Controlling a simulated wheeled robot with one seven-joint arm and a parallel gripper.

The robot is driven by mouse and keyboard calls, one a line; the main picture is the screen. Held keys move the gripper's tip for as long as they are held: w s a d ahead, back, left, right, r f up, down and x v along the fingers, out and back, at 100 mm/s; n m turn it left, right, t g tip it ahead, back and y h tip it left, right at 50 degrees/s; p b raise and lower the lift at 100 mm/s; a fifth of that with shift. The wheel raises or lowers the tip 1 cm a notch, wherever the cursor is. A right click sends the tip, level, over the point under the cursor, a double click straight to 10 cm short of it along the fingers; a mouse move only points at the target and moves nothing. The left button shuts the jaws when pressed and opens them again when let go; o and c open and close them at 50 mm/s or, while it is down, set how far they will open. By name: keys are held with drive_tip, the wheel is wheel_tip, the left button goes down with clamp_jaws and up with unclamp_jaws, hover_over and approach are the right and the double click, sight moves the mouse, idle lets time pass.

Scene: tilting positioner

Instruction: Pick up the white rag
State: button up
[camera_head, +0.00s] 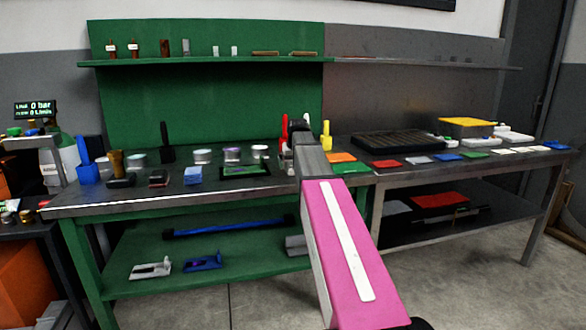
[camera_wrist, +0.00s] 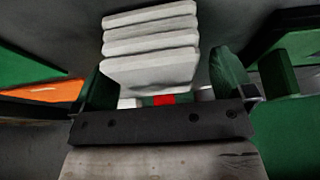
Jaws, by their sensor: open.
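A layered white thing (camera_wrist: 150,45), like a folded rag or a stack of flat white pieces, fills the upper middle of the wrist view. My gripper (camera_wrist: 163,78) is open, with one dark green finger at each side of the lower part of the white thing. I cannot tell whether it lies between the fingers or just beyond them, and I see no clear contact. In the head view my arm reaches over the workbench, and the white thing is not visible near its end, probably hidden by the arm.
An orange piece (camera_head: 341,157) and a green piece (camera_head: 350,168) lie right of my arm. A red cloth-like piece (camera_head: 386,163) and several other flat coloured and white pieces run along the right table. A yellow bottle (camera_head: 326,136) stands close by. A shelf (camera_head: 200,62) spans behind.

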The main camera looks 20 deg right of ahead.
sight(290, 161)
drive_tip(key=shift+f, duration=0.1)
drive_tip(key=c, duration=1)
drive_tip(key=shift+w+r, duration=0.1)
drive_tip(key=shift+r, duration=0.5)
drive_tip(key=r, duration=0.2)
drive_tip(key=a+r, duration=0.1)
drive_tip(key=shift+s+r, duration=0.3)
drive_tip(key=s+a+r, duration=0.1)
drive_tip(key=a+r, duration=0.1)
drive_tip(key=a, duration=0.1)
drive_tip(key=s+a+r, duration=0.1)
drive_tip(key=a+r, duration=0.1)
drive_tip(key=a, duration=0.1)
drive_tip(key=s+a+r, duration=0.2)
drive_tip(key=a, duration=0.1)
drive_tip(key=shift+s+a+r, duration=0.1)
drive_tip(key=shift+a+r, duration=0.05)
drive_tip(key=shift+a, duration=0.2)
